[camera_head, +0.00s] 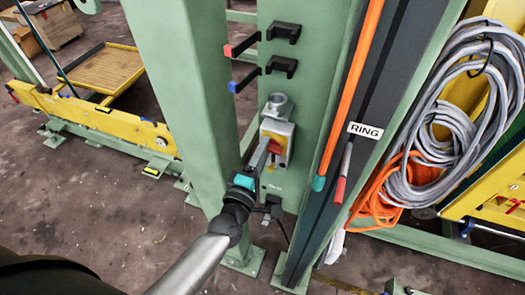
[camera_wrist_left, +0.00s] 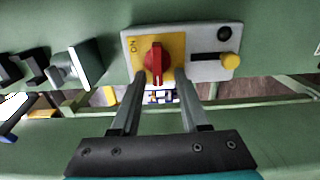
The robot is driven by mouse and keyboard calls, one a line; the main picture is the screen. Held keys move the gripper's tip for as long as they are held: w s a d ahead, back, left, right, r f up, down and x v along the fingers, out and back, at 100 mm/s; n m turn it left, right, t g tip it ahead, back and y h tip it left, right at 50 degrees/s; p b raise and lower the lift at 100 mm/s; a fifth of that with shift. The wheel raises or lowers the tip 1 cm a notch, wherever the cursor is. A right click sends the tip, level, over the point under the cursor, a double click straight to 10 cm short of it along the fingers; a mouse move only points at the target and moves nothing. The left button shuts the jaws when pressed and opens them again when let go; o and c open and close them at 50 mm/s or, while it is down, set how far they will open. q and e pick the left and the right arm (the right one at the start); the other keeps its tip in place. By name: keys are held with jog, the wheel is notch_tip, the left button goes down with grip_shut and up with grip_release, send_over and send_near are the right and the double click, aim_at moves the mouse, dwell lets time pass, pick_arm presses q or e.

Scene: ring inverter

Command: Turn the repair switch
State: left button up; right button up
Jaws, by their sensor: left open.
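The repair switch is a red rotary knob (camera_wrist_left: 154,63) on a yellow plate (camera_wrist_left: 135,64) with an "ON" mark at its left side in the left wrist view. Its grip stands upright in that view. In the head view the red knob (camera_head: 275,146) sits on a box on the green column. My left gripper (camera_wrist_left: 161,84) is open, with its two fingers pointing at the plate, one to each side of the knob's lower end. I cannot tell whether they touch it. In the head view the left gripper (camera_head: 262,156) is close in front of the switch and partly covers it. My right gripper is not in view.
A yellow button (camera_wrist_left: 230,61) sits right of the switch on the grey box. Black hooks (camera_head: 283,66) stick out from the green column (camera_head: 205,100) above. An orange pole (camera_head: 352,90) and a "RING" label (camera_head: 366,131) are to the right, beside coiled grey cable (camera_head: 440,140).

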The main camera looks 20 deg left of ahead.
pick_arm(q)
jog(key=shift+a, duration=0.1)
jog(key=s+b, duration=0.1)
jog(key=s, duration=1.4)
jog(key=shift+s+a, duration=0.15)
jog(key=shift+a, duration=0.05)
